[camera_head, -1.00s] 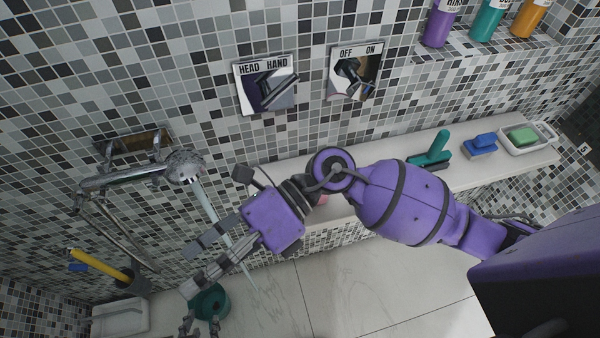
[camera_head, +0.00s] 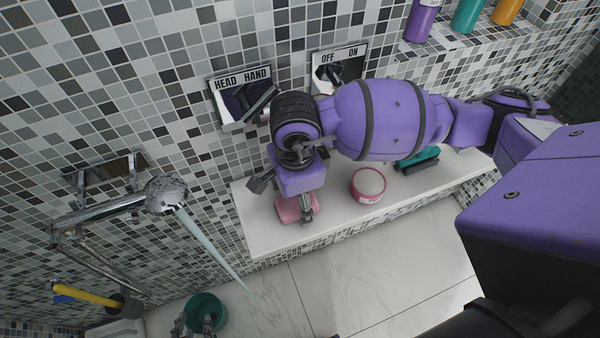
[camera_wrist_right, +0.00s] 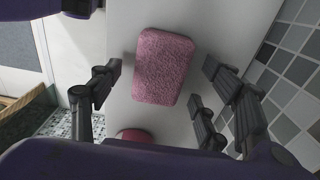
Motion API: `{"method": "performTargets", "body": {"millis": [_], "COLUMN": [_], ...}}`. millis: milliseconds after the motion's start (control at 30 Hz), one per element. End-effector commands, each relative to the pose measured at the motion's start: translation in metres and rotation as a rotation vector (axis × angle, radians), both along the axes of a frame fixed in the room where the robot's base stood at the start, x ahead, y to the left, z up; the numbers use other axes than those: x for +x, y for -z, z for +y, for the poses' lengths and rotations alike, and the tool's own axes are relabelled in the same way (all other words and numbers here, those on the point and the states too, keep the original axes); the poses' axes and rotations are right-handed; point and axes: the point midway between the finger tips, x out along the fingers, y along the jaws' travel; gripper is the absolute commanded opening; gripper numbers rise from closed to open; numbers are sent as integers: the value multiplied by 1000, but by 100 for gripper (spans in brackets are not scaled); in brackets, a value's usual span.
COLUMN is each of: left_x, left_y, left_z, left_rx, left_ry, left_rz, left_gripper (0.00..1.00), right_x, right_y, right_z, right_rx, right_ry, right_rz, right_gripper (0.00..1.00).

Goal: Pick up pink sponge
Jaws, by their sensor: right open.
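The pink sponge (camera_head: 290,208) lies on the white ledge (camera_head: 345,212) near its left end. In the head view my right gripper (camera_head: 294,207) hangs right over it and hides part of it. In the right wrist view the whole sponge (camera_wrist_right: 164,67) shows, tilted a little.
A round pink-and-white tub (camera_head: 369,183) stands right of the sponge on the ledge. A teal brush (camera_head: 418,158) lies further right. The teal bucket (camera_head: 205,308) is below left. The shower head (camera_head: 166,194) runs water left of the ledge.

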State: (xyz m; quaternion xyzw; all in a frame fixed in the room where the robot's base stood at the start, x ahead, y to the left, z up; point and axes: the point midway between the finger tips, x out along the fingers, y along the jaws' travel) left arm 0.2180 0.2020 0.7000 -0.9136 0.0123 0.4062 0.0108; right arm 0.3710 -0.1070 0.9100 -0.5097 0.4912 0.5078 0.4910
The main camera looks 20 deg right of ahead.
Motion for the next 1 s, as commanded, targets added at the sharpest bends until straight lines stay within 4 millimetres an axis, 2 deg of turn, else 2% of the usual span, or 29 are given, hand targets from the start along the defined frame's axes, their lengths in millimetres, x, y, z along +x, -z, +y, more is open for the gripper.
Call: {"method": "performTargets", "body": {"millis": [133, 367, 667, 1000], "left_x": [2, 6, 11, 9], "left_y": [-1, -2, -3, -3], "left_z": [-2, -4, -8, -6], "left_rx": [-2, -7, -14, -10], "left_ry": [2, 0, -3, 0], "left_rz": [-3, -8, -17, -14], "left_gripper": [32, 32, 32, 32], "right_x": [0, 0, 0, 0], "right_y": [15, 17, 17, 15], "right_z": [1, 1, 1, 1], "right_rx": [2, 2, 2, 2], "right_ry": [0, -1, 0, 0], "right_rz": [1, 1, 1, 0], "right_gripper": [70, 70, 34, 34]}}
